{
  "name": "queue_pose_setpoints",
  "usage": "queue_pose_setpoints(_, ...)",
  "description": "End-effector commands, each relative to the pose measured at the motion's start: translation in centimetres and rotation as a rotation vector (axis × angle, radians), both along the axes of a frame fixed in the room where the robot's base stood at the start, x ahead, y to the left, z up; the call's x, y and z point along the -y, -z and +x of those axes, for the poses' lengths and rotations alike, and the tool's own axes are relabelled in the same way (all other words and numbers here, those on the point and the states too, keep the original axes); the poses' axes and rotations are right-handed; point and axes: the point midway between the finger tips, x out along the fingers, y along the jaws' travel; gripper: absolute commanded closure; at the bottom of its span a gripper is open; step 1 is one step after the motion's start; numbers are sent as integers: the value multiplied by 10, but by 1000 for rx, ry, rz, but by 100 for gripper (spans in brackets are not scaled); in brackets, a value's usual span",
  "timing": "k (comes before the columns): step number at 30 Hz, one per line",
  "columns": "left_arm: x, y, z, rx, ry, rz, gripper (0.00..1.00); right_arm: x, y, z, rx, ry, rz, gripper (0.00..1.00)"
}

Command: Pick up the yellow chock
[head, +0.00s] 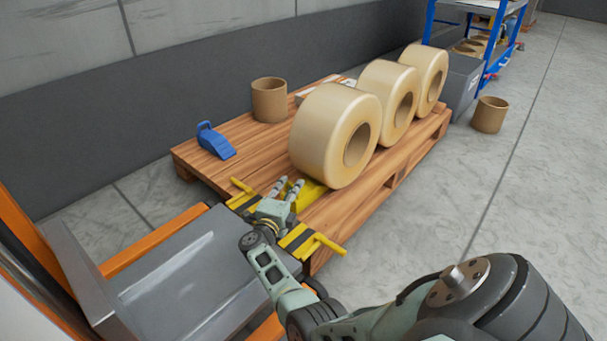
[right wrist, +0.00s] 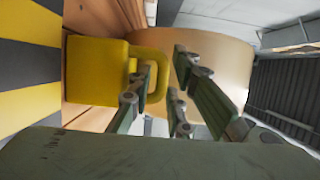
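The yellow chock (head: 312,193) lies on the wooden pallet (head: 330,231), against the near large tape roll (head: 322,125). In the head view my right gripper partly hides it. In the right wrist view the chock (right wrist: 97,72) shows as a yellow block with a loop handle on its right side. My right gripper (head: 287,186) is open at the chock. In the right wrist view its fingers (right wrist: 170,92) stand apart, with the loop handle beside and partly behind the left fingers. I cannot tell whether they touch it. My left gripper is not in view.
A blue chock (head: 215,141) and a cardboard core (head: 269,100) stand on the pallet. Two more rolls (head: 387,98) (head: 428,70) stand behind the first. Yellow-and-black striped parts (head: 300,240) flank my right gripper. Another core (head: 489,115) stands on the open floor at right.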

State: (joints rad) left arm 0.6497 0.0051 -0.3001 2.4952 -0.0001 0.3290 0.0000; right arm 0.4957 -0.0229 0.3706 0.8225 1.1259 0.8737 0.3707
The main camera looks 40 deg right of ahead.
Motion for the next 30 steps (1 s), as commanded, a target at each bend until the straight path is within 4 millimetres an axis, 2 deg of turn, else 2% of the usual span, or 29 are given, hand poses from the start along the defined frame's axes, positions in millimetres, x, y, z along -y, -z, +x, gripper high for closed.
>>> queue_pose_setpoints(2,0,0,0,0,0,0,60,0,0,0,0,0,0,82)
queue_pose_setpoints(8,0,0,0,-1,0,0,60,0,0,0,1,0,0,100)
queue_pose_setpoints(30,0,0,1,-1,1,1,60,-1,-1,0,2,0,0,100)
